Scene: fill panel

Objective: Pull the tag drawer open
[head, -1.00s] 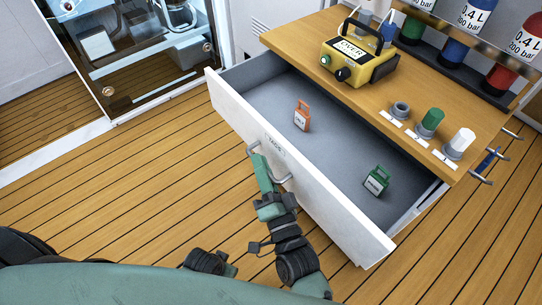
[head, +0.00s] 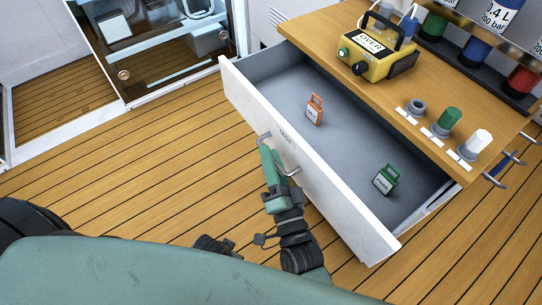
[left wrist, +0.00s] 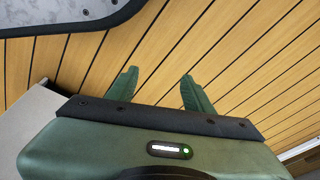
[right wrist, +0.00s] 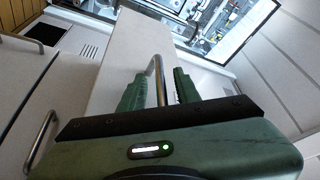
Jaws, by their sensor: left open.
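The tag drawer (head: 310,172) is white-fronted with a grey inside and stands well out of the wooden-topped cabinet. It holds an orange tag (head: 314,110) and a green tag (head: 385,180). My right gripper (head: 269,158) is at the drawer's metal handle (head: 289,171). In the left wrist view my left gripper (left wrist: 157,85) is open and empty above the plank floor.
A yellow device (head: 378,52) stands on the cabinet top (head: 315,28), with green and white capped fittings near its edge. Colored cylinders stand behind. A glass-fronted unit (head: 160,45) is at the back left. The plank floor (head: 130,190) left of the drawer is clear.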

